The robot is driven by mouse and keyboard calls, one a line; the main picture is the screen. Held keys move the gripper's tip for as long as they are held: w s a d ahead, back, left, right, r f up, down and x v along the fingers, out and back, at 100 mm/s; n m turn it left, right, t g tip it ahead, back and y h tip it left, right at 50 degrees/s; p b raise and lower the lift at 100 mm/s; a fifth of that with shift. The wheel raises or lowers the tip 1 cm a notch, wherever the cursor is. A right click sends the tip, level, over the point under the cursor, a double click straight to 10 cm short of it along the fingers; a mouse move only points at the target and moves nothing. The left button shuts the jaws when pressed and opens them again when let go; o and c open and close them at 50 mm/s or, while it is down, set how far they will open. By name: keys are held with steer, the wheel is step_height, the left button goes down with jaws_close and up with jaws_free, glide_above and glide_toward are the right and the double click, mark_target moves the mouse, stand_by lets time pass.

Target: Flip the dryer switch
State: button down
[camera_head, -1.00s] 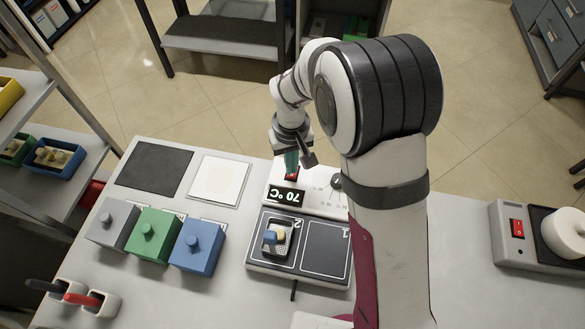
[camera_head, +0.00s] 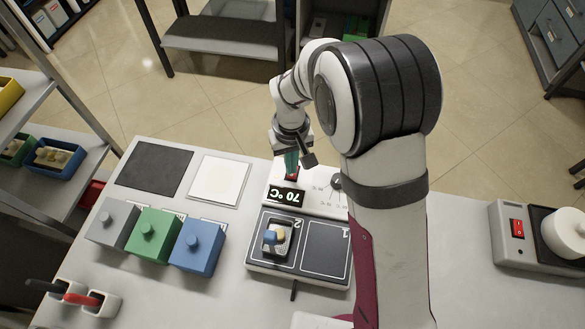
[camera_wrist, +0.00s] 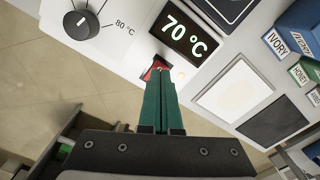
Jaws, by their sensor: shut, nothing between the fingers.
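The dryer (camera_head: 318,205) is a white unit on the table with a display reading 70 °C (camera_head: 286,195). Its red switch (camera_wrist: 155,72) shows just past my fingertips in the wrist view, partly hidden by them. My gripper (camera_head: 291,165) has green fingers pressed together with nothing between them. In the wrist view the tips (camera_wrist: 158,76) are at the switch, touching or very close; I cannot tell which. A dark knob (camera_wrist: 82,25) with an 80 °C mark sits left of the display.
The dryer's dark plate has two marked areas; a small tray with blue and yellow pieces (camera_head: 277,238) lies on area 2. Grey, green and blue boxes (camera_head: 197,247) stand to the left. Another device with a red switch (camera_head: 517,229) stands at the far right.

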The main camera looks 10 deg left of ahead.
steer(key=shift+f, duration=0.85)
stand_by(0.3)
steer(key=shift+r, duration=3.5)
